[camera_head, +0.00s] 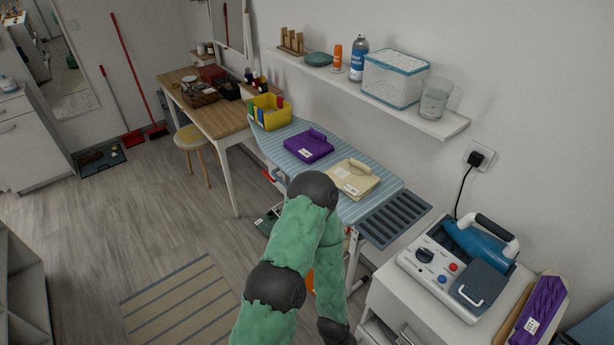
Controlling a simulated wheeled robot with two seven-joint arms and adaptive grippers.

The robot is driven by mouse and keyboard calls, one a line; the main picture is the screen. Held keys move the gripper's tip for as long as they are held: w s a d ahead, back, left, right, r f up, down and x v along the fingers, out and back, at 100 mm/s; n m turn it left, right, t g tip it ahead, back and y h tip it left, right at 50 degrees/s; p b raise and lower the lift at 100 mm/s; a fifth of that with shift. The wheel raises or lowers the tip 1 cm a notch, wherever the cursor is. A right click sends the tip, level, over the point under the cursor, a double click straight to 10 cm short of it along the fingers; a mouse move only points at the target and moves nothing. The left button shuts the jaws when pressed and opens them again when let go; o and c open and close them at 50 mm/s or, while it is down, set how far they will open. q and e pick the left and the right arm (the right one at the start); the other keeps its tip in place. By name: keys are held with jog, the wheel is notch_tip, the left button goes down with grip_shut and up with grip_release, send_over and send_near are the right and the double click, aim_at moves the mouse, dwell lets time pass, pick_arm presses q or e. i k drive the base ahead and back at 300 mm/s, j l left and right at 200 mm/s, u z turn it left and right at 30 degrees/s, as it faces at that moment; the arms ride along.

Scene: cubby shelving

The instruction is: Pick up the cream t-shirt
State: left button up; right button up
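The cream t-shirt (350,180) lies folded on the striped ironing board (283,140), near its right end. A small white tag shows on it. A folded purple t-shirt (308,146) lies to its left on the same board, apart from it. One of my green arms rises from the bottom of the view and bends in front of the board. Its elbow is just below and left of the cream t-shirt, and the forearm runs back down. Neither of my grippers shows in this view.
A yellow bin (269,111) stands at the board's far left end, and a dark slotted rest (394,219) is at its right end. A wall shelf (425,118) hangs above. A steam iron station (458,262) stands on a white cabinet (397,290) at right. Open floor lies left.

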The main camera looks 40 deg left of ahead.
aim_at(354, 178)
jog(key=u, duration=1.05)
jog(key=i+j, duration=0.1)
jog(key=j+u, duration=0.1)
jog(key=j, duration=0.2)
jog(key=i, duration=0.05)
